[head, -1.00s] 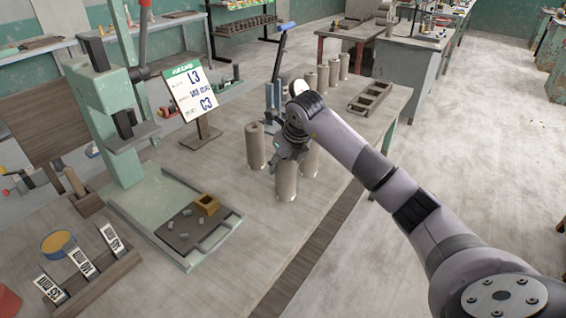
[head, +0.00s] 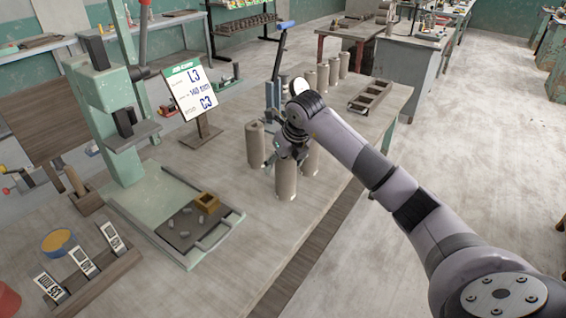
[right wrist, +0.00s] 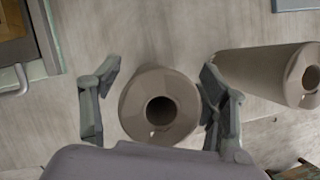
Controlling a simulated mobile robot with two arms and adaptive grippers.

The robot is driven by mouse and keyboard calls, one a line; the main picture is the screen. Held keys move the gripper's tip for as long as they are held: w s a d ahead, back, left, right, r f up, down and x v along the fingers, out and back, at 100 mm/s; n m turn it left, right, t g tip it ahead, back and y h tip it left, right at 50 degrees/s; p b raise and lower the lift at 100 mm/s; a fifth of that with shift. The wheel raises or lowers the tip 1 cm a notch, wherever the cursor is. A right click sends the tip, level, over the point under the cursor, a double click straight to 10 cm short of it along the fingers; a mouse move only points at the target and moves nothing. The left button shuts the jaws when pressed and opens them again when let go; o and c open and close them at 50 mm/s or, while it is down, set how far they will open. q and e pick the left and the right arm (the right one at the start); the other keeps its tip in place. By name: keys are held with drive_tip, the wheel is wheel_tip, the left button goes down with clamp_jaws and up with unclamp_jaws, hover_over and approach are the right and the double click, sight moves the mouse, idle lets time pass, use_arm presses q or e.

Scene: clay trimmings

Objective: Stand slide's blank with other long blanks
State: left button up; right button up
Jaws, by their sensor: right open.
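Three tall brown-grey clay blanks stand upright on the bench near my right gripper: a left one (head: 255,145), a front one (head: 286,180) and one behind it to the right (head: 311,160). My right gripper (head: 290,150) is above the front blank. In the right wrist view, my open right gripper (right wrist: 160,76) has one finger on each side of a hollow blank (right wrist: 160,85), with gaps visible. A second blank (right wrist: 260,75) is close outside the right-hand finger. Several more blanks (head: 322,78) stand in a row farther back. My left gripper is not seen.
A green press (head: 115,150) with a slide tray (head: 185,262) holding clay bits and a yellow-brown block (head: 206,203) stands at left. The bench's front middle is clear.

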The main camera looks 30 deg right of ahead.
drive_tip(key=b+v, duration=0.1)
drive_tip(key=v, duration=1.1)
